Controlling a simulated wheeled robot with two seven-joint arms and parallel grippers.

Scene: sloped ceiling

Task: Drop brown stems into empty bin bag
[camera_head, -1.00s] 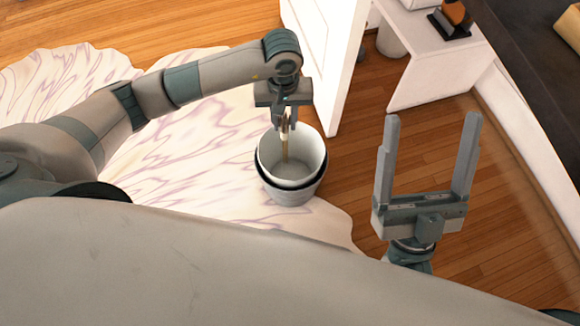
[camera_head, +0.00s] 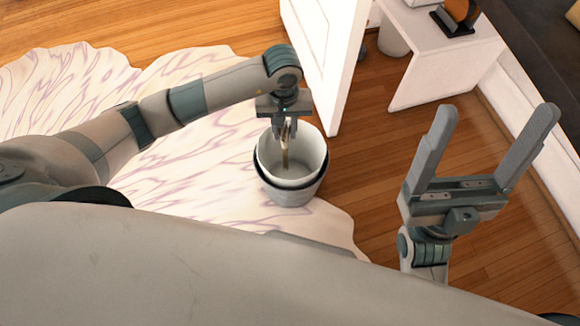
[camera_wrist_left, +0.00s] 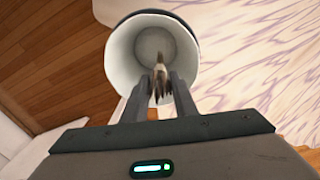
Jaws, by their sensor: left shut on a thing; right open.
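The bin (camera_head: 291,190) is a round grey bucket with a pale lining, standing at the right edge of the marbled rug. My left gripper (camera_head: 286,130) is over the bin's opening, near its far rim. It is shut on the brown stems (camera_head: 285,156), a thin bundle that hangs down into the mouth of the bin. In the left wrist view, the stems (camera_wrist_left: 161,75) sit between the fingers with the bin's pale inside (camera_wrist_left: 128,48) behind them. My right gripper (camera_head: 491,145) is open and empty, well to the right of the bin above the wooden floor.
A white door or panel (camera_head: 330,60) stands just behind the bin. A white bench (camera_head: 450,65) with a dark object on it is at the upper right. The pale rug (camera_head: 190,190) lies to the left. Wooden floor (camera_head: 360,180) is clear to the right of the bin.

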